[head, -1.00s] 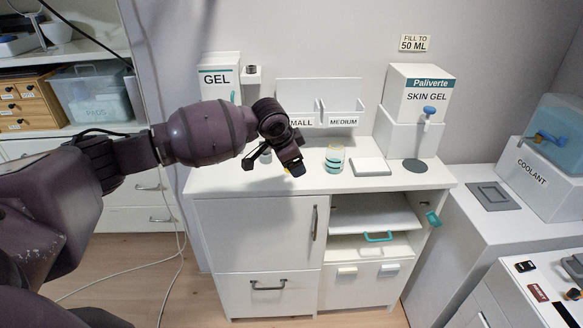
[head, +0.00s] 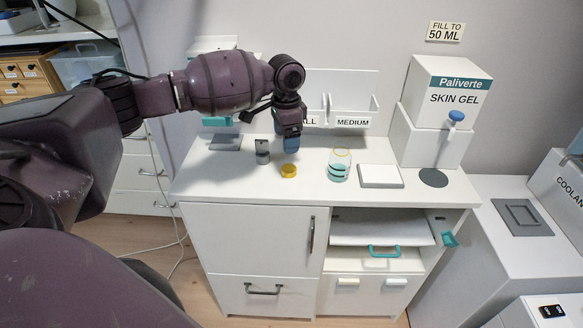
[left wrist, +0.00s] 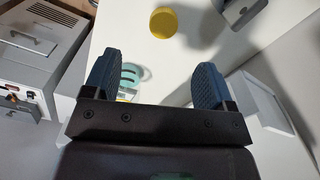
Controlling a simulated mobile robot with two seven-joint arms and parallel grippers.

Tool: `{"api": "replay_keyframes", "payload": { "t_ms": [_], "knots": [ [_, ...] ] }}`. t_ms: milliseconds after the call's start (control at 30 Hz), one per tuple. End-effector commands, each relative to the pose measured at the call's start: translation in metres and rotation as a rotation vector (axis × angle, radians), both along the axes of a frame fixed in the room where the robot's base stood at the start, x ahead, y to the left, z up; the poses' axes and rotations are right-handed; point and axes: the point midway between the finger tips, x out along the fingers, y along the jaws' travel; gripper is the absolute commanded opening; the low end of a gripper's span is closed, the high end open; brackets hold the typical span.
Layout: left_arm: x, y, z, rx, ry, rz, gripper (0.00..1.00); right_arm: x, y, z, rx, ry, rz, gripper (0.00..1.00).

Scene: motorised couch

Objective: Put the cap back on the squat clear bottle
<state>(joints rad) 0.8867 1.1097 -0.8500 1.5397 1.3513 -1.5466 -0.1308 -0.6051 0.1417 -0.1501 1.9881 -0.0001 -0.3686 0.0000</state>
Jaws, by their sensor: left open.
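The squat clear bottle (head: 339,168) stands upright and open on the white counter, with teal bands and a yellowish rim. It also shows in the left wrist view (left wrist: 130,76), partly hidden by a finger. The yellow cap (head: 289,171) lies on the counter to the bottle's left; it also shows in the left wrist view (left wrist: 163,22), beyond the fingertips. My left gripper (head: 290,147) points down above and behind the cap. In the left wrist view its fingers (left wrist: 158,72) are wide apart with nothing between them. My right gripper is not in view.
A small grey stand (head: 262,153) is just left of the cap. A white pad (head: 380,176) lies right of the bottle, near the skin gel dispenser (head: 447,100). The white bins (head: 350,115) stand behind. The counter front is clear.

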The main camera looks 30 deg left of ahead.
Motion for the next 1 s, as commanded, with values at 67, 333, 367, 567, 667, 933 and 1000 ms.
{"api": "replay_keyframes", "payload": {
  "t_ms": [67,333,367,567,667,933,1000],
  "knots": [
    [0.0,0.0,0.0,0.0,0.0,0.0,0.78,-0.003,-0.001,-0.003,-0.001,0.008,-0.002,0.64],
    [0.0,0.0,-0.013,0.0,0.001,0.0,0.78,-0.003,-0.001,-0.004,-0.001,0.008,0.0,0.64],
    [0.0,0.0,-0.017,-0.001,0.002,0.0,0.78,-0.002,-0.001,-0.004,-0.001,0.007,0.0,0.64],
    [0.0,0.0,-0.046,0.0,0.003,0.0,0.78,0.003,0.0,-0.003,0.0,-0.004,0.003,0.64],
    [0.001,0.0,-0.055,0.0,0.0,0.0,0.78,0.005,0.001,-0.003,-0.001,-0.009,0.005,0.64],
    [0.001,0.0,-0.056,0.0,-0.001,0.0,0.78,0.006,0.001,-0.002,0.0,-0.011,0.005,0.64],
    [0.001,0.0,-0.057,0.0,-0.001,0.0,0.78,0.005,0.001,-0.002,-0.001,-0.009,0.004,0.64]
  ]
}}
